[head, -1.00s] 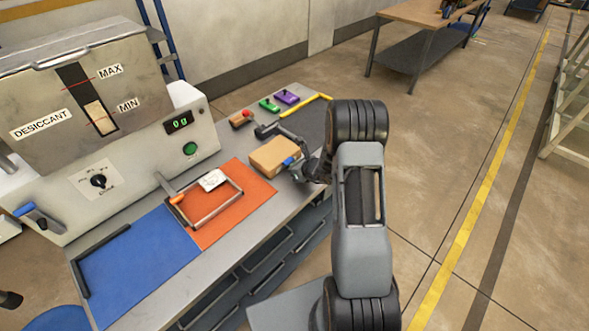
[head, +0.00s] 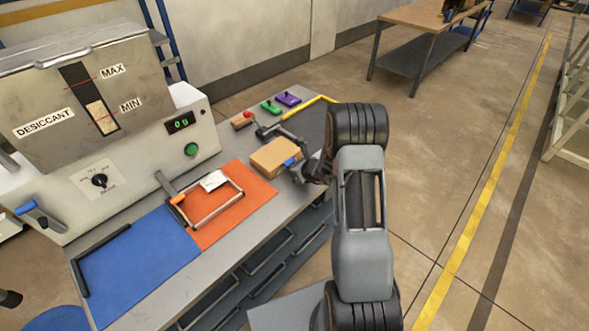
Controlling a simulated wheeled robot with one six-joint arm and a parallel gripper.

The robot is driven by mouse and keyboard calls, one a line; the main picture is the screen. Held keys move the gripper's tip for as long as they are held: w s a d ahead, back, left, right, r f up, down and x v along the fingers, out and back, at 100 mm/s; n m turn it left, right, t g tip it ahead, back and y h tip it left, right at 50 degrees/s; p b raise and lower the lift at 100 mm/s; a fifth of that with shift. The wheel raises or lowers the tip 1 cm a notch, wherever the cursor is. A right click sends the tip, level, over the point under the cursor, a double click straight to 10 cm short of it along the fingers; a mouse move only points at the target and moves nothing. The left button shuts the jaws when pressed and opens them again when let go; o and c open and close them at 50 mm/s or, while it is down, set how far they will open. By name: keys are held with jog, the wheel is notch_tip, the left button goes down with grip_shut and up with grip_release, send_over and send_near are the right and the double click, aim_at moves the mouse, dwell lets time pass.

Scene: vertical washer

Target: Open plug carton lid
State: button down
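A small brown carton (head: 273,157) sits on the grey bench beyond the orange mat. Its top looks flat and closed. I take it for the plug carton, though no label on it can be read. My gripper (head: 290,164) is at the carton's right side, with a blue part showing close against it. My arm comes in from the right and partly hides the gripper. Whether the fingers touch the carton, or how far apart they are, is too small to tell.
An orange mat (head: 232,213) with a metal frame and a blue mat (head: 135,265) lie in front. The desiccant machine (head: 85,110) stands at the left. Red, green and purple small items (head: 288,99) lie behind the carton, near a yellow bar (head: 309,104).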

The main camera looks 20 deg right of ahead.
jog(key=shift+a, duration=0.15)
jog(key=shift+r, duration=0.35)
dwell(0.3)
jog(key=shift+r+p, duration=0.1)
jog(key=shift+p, duration=0.2)
